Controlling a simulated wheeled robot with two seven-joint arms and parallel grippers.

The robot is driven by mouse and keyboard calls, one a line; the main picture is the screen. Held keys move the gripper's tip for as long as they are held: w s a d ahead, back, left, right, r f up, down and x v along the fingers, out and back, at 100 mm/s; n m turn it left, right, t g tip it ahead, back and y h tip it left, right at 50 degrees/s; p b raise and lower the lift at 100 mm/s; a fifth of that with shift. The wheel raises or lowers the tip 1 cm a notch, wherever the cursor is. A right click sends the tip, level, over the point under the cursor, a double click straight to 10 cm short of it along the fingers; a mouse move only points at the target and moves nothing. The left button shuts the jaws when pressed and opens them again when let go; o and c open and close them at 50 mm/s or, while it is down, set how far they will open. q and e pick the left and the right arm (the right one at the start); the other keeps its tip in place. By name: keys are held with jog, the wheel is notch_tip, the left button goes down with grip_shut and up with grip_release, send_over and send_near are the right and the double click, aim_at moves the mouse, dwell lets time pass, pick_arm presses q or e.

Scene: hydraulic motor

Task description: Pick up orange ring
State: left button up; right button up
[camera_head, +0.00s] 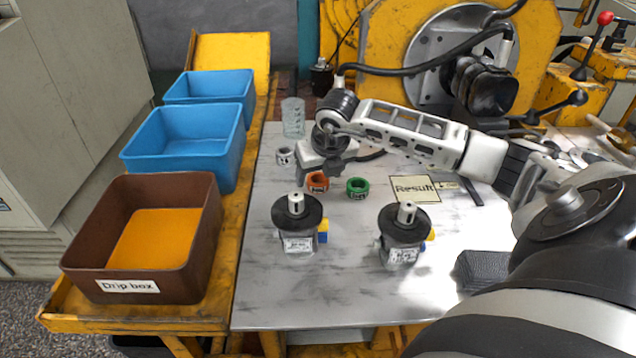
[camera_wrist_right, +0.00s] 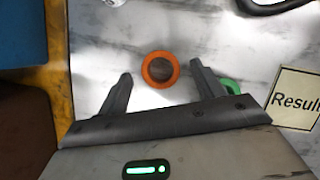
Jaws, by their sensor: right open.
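The orange ring (camera_head: 317,181) lies on the grey worktable, left of the green ring (camera_head: 357,187). In the right wrist view the orange ring (camera_wrist_right: 160,69) sits just beyond and between the open fingertips, not touching them as far as I can tell. My right gripper (camera_head: 321,167) is above and behind the ring in the head view; it also shows in the right wrist view (camera_wrist_right: 160,77), open and empty. The green ring (camera_wrist_right: 230,87) is partly hidden behind the right-hand finger. My left gripper is not in view.
A grey ring (camera_head: 284,156) and a glass (camera_head: 293,117) stand behind left. Two motors (camera_head: 298,222) (camera_head: 403,234) stand in front. A "Result" card (camera_head: 415,189) lies right. The brown drip box (camera_head: 140,286) and blue bins (camera_head: 184,141) (camera_head: 209,87) line the left side.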

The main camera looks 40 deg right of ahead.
jog(key=shift+w+d+f, duration=0.1)
jog(key=shift+w+f, duration=0.15)
jog(key=shift+f, duration=0.45)
jog(key=c, duration=1)
jog(key=shift+r, duration=0.1)
jog(key=shift+c, duration=0.2)
